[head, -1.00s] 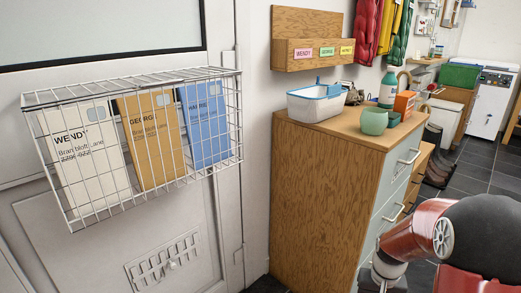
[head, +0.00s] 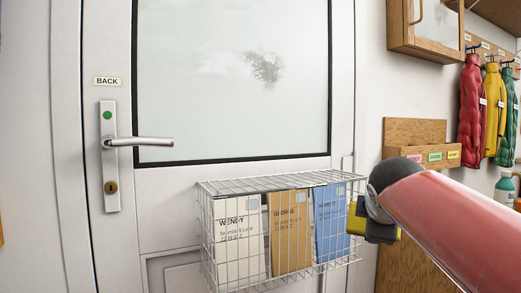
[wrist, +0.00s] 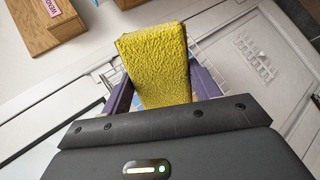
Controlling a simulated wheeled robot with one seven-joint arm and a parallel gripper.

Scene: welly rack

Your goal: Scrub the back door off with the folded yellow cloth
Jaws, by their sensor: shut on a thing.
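The back door (head: 165,190) is white with a large glass pane (head: 215,85) and a "BACK" label (head: 107,81). A dark smudge (head: 265,68) marks the upper right of the glass, with a faint pale haze to its left. The folded yellow cloth (wrist: 158,60) is held between the fingers of my gripper (wrist: 160,95) in the wrist view. In the head view the cloth (head: 356,222) shows only in part, at the right end of the wire basket, below and right of the smudge. My arm hides part of it. Whether cloth and basket touch is unclear.
The wire basket (head: 210,240) on the door's lower part sticks out and holds white, tan and blue mail. A lever handle (head: 140,142) juts out at left. A wooden letter rack (head: 415,140), a wall cabinet (head: 425,25) and hanging coats (head: 472,115) are at right.

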